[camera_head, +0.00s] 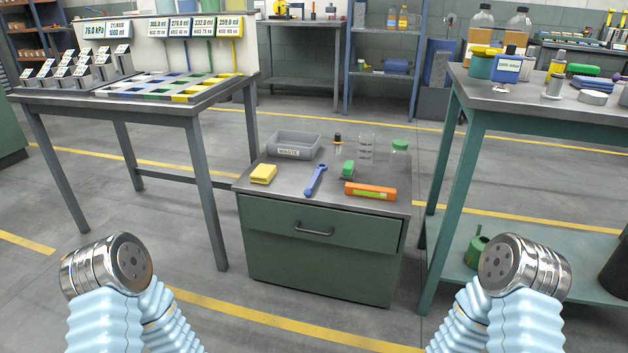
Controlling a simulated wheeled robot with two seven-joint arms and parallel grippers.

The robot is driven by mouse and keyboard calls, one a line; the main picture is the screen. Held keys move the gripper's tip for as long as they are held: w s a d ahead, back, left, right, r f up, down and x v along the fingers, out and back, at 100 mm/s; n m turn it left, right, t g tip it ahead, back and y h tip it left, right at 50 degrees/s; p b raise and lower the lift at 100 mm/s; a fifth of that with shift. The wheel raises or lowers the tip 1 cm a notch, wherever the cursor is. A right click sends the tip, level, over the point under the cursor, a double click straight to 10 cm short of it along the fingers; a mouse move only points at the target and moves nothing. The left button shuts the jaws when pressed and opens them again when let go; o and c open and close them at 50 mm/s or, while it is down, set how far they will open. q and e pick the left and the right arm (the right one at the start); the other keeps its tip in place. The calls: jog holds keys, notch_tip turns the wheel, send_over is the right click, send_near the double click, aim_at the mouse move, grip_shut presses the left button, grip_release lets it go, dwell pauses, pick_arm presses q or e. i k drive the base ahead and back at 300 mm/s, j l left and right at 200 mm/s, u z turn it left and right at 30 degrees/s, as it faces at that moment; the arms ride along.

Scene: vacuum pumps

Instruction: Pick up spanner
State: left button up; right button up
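The blue spanner (316,180) lies on the grey top of a low green cabinet (322,236) in the middle of the view. Its open jaw end points away from me, and its other end is near the cabinet's front edge. Nothing covers it. Only bent parts of my two arms show, at the bottom left and bottom right. Both grippers are out of view, and neither arm part is near the spanner.
A grey table (150,104) stands left and a green workbench (540,112) right. The floor before the cabinet is clear.

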aim_at(309, 187)
jog(key=i+j+z, duration=0.6)
jog(key=j, duration=0.25)
jog(key=i, duration=0.1)
